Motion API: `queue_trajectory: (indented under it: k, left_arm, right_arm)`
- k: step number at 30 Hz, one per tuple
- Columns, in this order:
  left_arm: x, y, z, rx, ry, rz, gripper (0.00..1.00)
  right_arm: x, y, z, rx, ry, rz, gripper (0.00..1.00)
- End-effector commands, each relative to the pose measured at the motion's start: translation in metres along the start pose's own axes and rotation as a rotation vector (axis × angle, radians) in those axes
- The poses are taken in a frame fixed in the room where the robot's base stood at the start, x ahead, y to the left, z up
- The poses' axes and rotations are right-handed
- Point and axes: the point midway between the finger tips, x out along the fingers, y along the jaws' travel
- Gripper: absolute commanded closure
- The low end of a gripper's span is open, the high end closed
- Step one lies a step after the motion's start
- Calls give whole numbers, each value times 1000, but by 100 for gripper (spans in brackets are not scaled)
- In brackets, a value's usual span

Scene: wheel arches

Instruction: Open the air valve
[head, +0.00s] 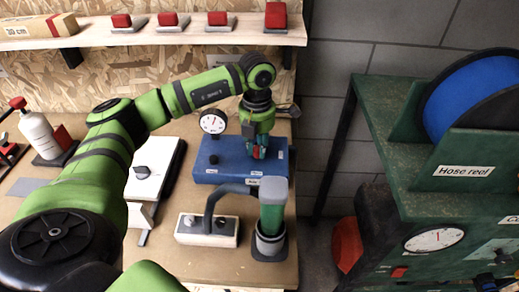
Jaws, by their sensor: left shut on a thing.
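A blue box (212,167) with small white labels stands on the workbench, with a round white dial gauge (213,122) above its back left part. My left gripper (258,153) points down at the right part of the box and is shut on a small part there. This part appears to be the air valve's handle; the fingers hide most of it, so I cannot tell how far it is turned. Red and teal show at the fingertips. My right gripper is not in view.
A green cylinder (271,218) with a grey cap stands in front of the blue box, beside a pale box (192,231) with a dark curved pipe. A white bottle (38,133) stands at left. A green rack (438,174) with a blue hose reel (462,92) is at right.

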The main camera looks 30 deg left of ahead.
Motion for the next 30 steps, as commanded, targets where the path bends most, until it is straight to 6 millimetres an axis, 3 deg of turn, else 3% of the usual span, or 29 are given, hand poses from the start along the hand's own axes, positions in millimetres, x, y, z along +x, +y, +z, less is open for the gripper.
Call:
queue_trajectory:
  k: [8, 9, 10, 22, 26, 30]
  left_arm:
    - [0, 0, -1, 10, 2, 0, 100]
    - [0, 0, -1, 9, 2, 0, 60]
    - [0, 0, -1, 9, 2, 0, 52]
    - [-5, 0, 0, 8, 0, 1, 52]
    - [-22, 0, 1, 8, -3, 1, 52]
    - [-52, 0, 1, 7, -4, 2, 52]
  right_arm:
    - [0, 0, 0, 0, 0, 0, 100]
    - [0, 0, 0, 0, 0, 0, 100]
    - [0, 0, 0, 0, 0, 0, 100]
    - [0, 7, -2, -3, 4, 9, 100]
    - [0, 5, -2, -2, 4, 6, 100]
    - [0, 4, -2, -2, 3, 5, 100]
